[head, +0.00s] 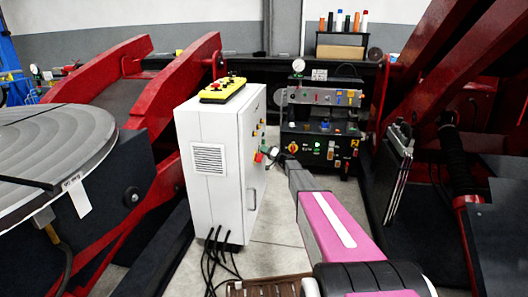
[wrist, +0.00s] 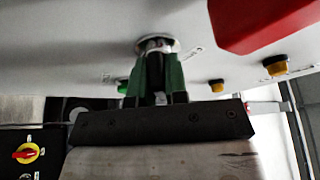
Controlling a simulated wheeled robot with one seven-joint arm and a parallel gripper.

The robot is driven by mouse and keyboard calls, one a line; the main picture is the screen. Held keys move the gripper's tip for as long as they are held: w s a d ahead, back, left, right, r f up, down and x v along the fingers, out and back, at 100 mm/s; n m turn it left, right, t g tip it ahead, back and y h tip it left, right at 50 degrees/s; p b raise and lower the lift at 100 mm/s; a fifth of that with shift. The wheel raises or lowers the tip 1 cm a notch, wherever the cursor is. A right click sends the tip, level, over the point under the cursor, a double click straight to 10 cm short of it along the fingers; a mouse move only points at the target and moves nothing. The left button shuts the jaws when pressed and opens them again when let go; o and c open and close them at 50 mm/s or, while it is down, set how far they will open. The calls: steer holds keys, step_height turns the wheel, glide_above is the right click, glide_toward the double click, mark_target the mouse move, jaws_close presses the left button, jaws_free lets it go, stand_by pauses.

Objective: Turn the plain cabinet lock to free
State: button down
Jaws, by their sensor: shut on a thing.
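The white cabinet (head: 210,165) stands in the middle of the head view. Its right-hand side carries buttons and a red handle (head: 258,157). My arm reaches in from the lower right, and my gripper (head: 270,154) is at that side of the cabinet. In the wrist view, the green fingers of my gripper (wrist: 160,72) are shut on the plain cabinet lock (wrist: 157,45). The lock shows as a round metal collar on the pale panel. The fingers hide most of it, so I cannot tell which way it is turned.
In the wrist view, a large red handle (wrist: 265,22) is close to the right of my fingers. Yellow-orange buttons (wrist: 276,65) and a green button (wrist: 122,87) are nearby. A yellow pendant (head: 222,90) lies on the cabinet. Black cables (head: 217,262) hang to the floor.

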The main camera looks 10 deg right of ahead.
steer(key=n+g+y, duration=0.1)
steer(key=n, duration=0.2)
steer(key=n+y, duration=0.1)
steer(key=n, duration=0.3)
steer(key=shift+w+f+g+y, duration=0.1)
steer(key=shift+g+y, duration=0.2)
steer(key=shift+g, duration=0.1)
steer(key=n+g+y, duration=0.1)
steer(key=n, duration=0.2)
steer(key=n+g+y, duration=0.1)
steer(key=n+g, duration=0.1)
steer(key=n, duration=0.2)
steer(key=shift+n, duration=0.3)
steer(key=c, duration=1.1)
jaws_free()
steer(key=shift+c, duration=0.2)
steer(key=v, duration=1)
steer(key=shift+d, duration=0.4)
